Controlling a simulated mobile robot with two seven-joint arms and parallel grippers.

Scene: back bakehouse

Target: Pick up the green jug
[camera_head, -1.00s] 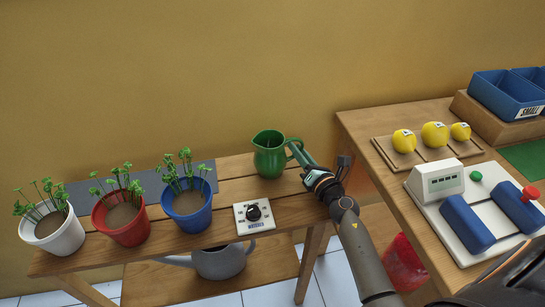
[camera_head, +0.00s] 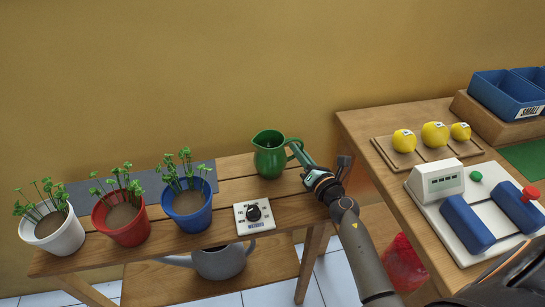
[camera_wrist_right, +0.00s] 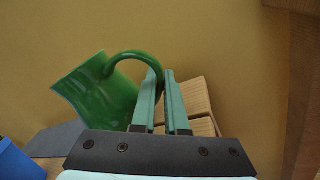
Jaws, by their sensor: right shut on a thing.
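The green jug (camera_head: 270,157) stands upright at the right end of the slatted wooden bench, its handle to the right. My right gripper (camera_head: 297,150) reaches in from the right and is shut on the jug's handle. In the right wrist view the jug (camera_wrist_right: 103,92) is at the left, and its curved handle runs between the two teal fingers of my right gripper (camera_wrist_right: 160,85). The jug looks to be resting on the bench; no gap shows under it. My left gripper is in neither view.
White (camera_head: 55,233), red (camera_head: 124,223) and blue (camera_head: 190,206) pots of seedlings stand left on the bench (camera_head: 235,180). A dial box (camera_head: 254,217) sits in front of the jug. A grey watering can (camera_head: 220,262) is below. The right table (camera_head: 375,118) holds yellow fruit and a white device.

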